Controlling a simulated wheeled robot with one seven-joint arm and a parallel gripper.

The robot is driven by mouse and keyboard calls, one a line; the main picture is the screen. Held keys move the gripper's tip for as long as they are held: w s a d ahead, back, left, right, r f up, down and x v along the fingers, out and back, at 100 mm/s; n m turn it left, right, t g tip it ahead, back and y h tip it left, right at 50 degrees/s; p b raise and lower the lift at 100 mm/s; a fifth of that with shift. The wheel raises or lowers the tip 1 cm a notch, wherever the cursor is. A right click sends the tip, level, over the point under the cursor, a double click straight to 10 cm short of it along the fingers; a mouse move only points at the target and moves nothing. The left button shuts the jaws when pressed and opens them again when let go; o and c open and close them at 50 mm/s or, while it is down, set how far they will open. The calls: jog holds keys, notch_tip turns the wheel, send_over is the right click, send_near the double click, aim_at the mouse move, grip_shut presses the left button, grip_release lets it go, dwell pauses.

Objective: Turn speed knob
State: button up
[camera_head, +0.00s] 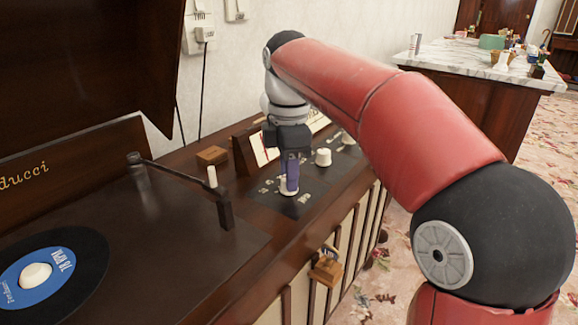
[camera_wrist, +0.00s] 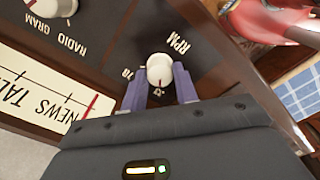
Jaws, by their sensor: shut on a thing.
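The speed knob is a small white knob (camera_wrist: 160,68) on a dark panel, with "RPM" and numbers printed around it. In the head view the knob (camera_head: 287,190) sits on the control strip of a wooden record cabinet, partly hidden by my gripper (camera_head: 290,183). In the wrist view my gripper (camera_wrist: 160,88) has its two purple fingers on either side of the knob and is shut on it. A short dark mark shows at the knob's near edge.
Another white knob (camera_head: 323,157) stands farther along the strip, beside the tuning dial (camera_head: 266,150). The turntable's tonearm (camera_head: 195,184) and a blue-labelled record (camera_head: 70,270) lie to the left. A raised lid (camera_head: 80,60) stands behind. A marble-topped counter (camera_head: 450,55) is at the back right.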

jog(key=m+p, duration=0.3)
jog(key=shift+r, duration=0.25)
jog(key=m+p, duration=0.3)
jog(key=m, duration=0.2)
jog(key=m+p, duration=0.2)
jog(key=m, duration=0.2)
jog(key=shift+f, duration=0.1)
jog(key=shift+f+m+p, duration=0.1)
jog(key=shift+m+p, duration=0.8)
jog(key=shift+m, duration=1.3)
jog(key=o, duration=1)
